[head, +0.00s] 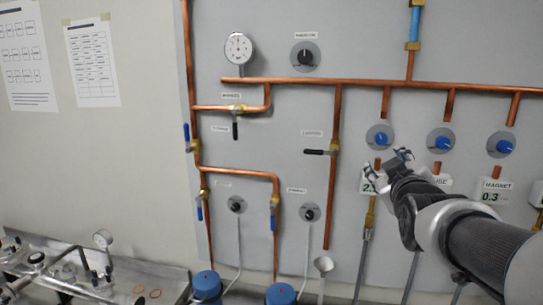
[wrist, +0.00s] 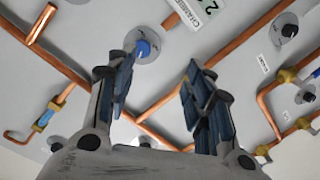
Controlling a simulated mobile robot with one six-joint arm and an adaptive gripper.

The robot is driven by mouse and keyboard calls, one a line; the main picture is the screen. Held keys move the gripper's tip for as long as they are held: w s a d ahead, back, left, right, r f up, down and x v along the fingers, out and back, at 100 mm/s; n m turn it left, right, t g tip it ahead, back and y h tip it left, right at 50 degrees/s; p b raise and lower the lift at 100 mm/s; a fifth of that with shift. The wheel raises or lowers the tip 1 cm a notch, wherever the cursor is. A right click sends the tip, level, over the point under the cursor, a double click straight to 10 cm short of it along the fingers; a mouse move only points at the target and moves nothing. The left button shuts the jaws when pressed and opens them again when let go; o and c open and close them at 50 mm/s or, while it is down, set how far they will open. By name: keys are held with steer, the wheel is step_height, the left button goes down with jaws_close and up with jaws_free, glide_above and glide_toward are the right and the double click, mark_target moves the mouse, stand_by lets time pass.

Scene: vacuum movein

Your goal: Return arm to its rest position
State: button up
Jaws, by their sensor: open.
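My gripper (head: 388,167) is in front of the grey panel at the right of the head view, with my arm reaching in from the lower right. In the wrist view its two fingers (wrist: 158,95) stand apart with nothing between them. A blue knob (head: 380,139) sits just above the gripper in the head view. A blue knob (wrist: 143,48) also shows behind the left finger in the wrist view. The gripper covers part of a gauge display on the panel. I cannot tell how far the fingertips are from the panel.
Copper pipes (head: 337,110) run across the panel (head: 290,130), with valves and a round dial gauge (head: 238,47). Two more blue knobs (head: 440,140) (head: 501,145) are at the right. A metal bench (head: 150,280) with fittings stands at the lower left. Open space lies before the panel's middle.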

steer(key=s+a+f+m+g+y, duration=0.1)
steer(key=s+a+f+g, duration=0.3)
steer(key=s+f, duration=0.3)
steer(key=s+a+f+m+g+y, duration=0.1)
steer(key=s+a+f+g, duration=0.3)
steer(key=s, duration=1)
steer(key=s+a+f+m+g+y, duration=0.1)
steer(key=s+a+f+g+y, duration=0.1)
steer(key=s+a+f, duration=0.4)
steer(key=s+f+g, duration=0.1)
steer(key=s+f, duration=0.3)
steer(key=f, duration=0.2)
steer(key=shift+s+a+m+g, duration=0.3)
steer(key=shift+a+m+g, duration=0.1)
